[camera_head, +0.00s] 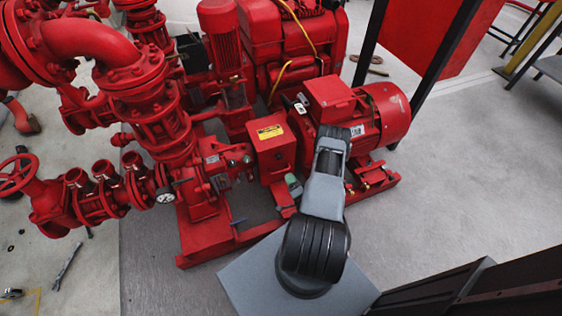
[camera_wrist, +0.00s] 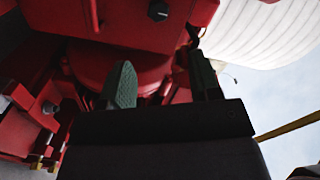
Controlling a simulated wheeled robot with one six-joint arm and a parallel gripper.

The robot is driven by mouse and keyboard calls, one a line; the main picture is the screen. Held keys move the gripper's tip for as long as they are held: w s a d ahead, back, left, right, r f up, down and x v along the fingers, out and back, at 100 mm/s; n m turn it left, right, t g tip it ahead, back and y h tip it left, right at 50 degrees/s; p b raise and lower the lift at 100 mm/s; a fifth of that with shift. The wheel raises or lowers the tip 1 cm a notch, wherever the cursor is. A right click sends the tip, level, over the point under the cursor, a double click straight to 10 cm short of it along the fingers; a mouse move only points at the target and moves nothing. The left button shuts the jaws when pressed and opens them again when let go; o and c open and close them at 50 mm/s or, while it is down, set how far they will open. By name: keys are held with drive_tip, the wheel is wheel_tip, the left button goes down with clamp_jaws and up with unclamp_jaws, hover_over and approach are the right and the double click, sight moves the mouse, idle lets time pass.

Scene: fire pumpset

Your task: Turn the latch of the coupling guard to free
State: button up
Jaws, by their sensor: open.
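The coupling guard (camera_head: 270,148) appears to be the red box with a yellow label between the pump and the red motor (camera_head: 380,115) in the head view. I cannot make out its latch for sure in either view. My gripper (camera_wrist: 160,78) shows in the wrist view with two green-padded fingers spread apart and nothing between them. Red machinery fills the space beyond the fingers. A dark bolt head (camera_wrist: 158,10) sits on a red face above them.
Red pipes and a handwheel (camera_head: 18,174) stand at the left. A pressure gauge (camera_head: 165,195) is on the lower pipe. A red base frame (camera_head: 215,240) runs under the pump. Dark panels (camera_head: 480,285) stand at the lower right. Grey floor (camera_head: 455,180) is clear at the right.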

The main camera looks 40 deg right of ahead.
sight(281, 158)
drive_tip(key=b+x, duration=0.1)
drive_tip(key=x, duration=1.2)
drive_tip(key=shift+c, duration=0.4)
drive_tip(key=shift+f, duration=0.1)
drive_tip(key=c, duration=0.8)
drive_tip(key=shift+b, duration=0.3)
drive_tip(key=shift+c, duration=0.2)
